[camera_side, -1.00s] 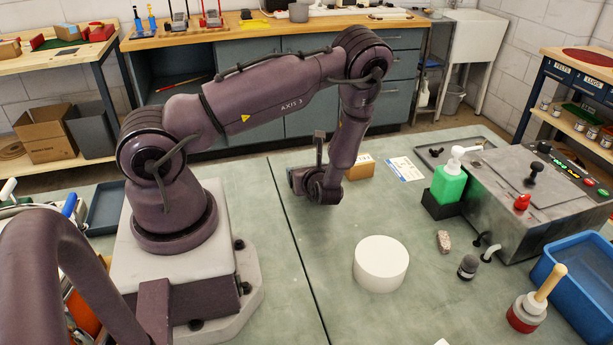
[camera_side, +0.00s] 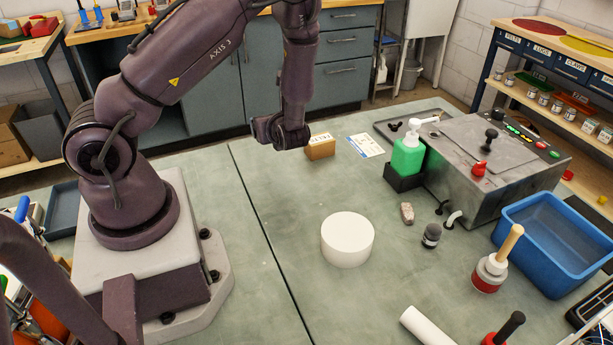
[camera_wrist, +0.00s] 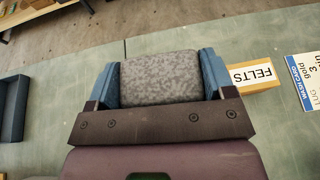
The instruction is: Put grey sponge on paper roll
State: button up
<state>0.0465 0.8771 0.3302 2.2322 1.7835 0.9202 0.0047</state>
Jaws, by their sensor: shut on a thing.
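The grey sponge (camera_wrist: 160,78) is a speckled block between the two blue fingers of my gripper (camera_wrist: 160,70) in the wrist view. My gripper is shut on it. In the side view my gripper (camera_side: 280,133) hangs above the bench, beside the small brown box; the sponge cannot be made out there. A squat white cylinder (camera_side: 347,240), which looks like the paper roll, stands upright on the bench, in front of and to the right of my gripper. Its flat top is bare. My gripper and the sponge are apart from it.
The FELTS box (camera_side: 320,147) is close to my gripper. The green bottle (camera_side: 408,154), grey machine (camera_side: 485,170), stone-like lump (camera_side: 407,213), dark-capped jar (camera_side: 431,236), plunger-like tool (camera_side: 497,260) and blue tub (camera_side: 560,240) stand to the right. A white tube (camera_side: 427,328) lies in front.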

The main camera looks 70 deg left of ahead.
jog(key=w+d+m+t, duration=0.2)
jog(key=w+d, duration=0.2)
jog(key=d, duration=0.3)
jog(key=m+t+h, duration=0.4)
jog(key=m+t, duration=0.2)
jog(key=t, duration=0.1)
send_over(348, 231)
jog(key=shift+f, duration=2.4)
jog(key=o, duration=0.9)
jog(key=shift+f, duration=0.1)
jog(key=shift+c, duration=0.2)
